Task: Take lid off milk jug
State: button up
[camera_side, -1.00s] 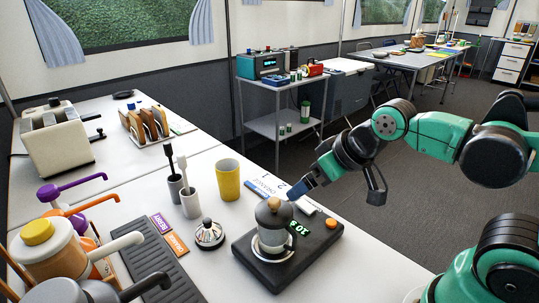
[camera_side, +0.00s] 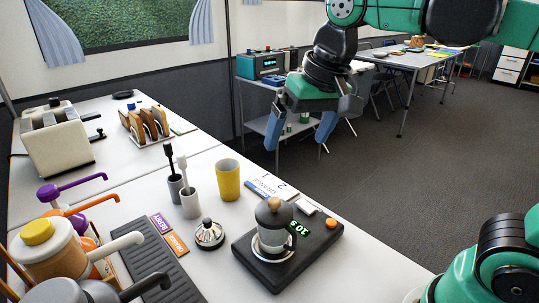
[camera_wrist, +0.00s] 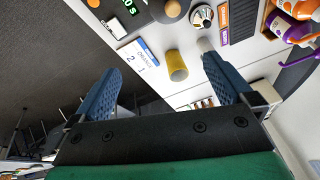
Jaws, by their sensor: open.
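The milk jug (camera_side: 272,242) stands on a black scale with a green readout. Its dark lid (camera_side: 273,212) with a tan wooden knob is on top of it. In the wrist view the lid's knob (camera_wrist: 173,9) shows at the top edge, with most of the jug cut off. My gripper (camera_side: 297,146) is open and empty, high above the table's far edge, up and to the right of the jug. In the wrist view its blue fingers (camera_wrist: 165,88) are spread wide with nothing between them but the view of the table beyond.
The black scale (camera_side: 317,240) lies near the table's right edge. Pump bottles (camera_side: 50,245) crowd the front left. A numbered card (camera_side: 271,188) lies behind the scale.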

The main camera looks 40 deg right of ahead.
jog(key=w+a+m+g, duration=0.2)
jog(key=a+m+g, duration=0.2)
send_over(274, 200)
notch_tip(274, 200, down, 5)
jog(key=shift+f, duration=3)
jog(key=c, duration=1.1)
